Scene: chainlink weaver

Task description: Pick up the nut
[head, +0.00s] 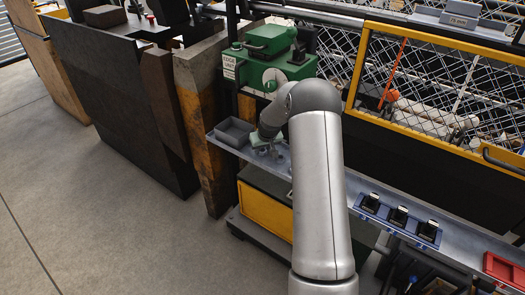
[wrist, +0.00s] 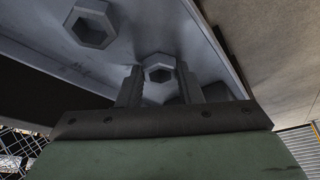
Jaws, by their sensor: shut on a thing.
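My gripper (wrist: 160,82) shows in the wrist view with its two dark fingers on either side of a grey hexagonal nut (wrist: 158,66), shut on it. The nut's hole faces the camera; its lower part is partly hidden by the gripper. A second, larger-looking grey hex nut (wrist: 91,23) lies apart from the fingers, up and to the left. In the head view my gripper (head: 264,144) is low over the grey shelf, near its left end; the held nut is too small to make out there.
A grey open bin (head: 235,133) stands on the shelf just left of my gripper. A green machine unit (head: 268,66) is behind it. Black parts in blue holders (head: 398,217) and a red tray (head: 503,270) are farther right. A yellow-framed mesh guard (head: 440,100) rises behind.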

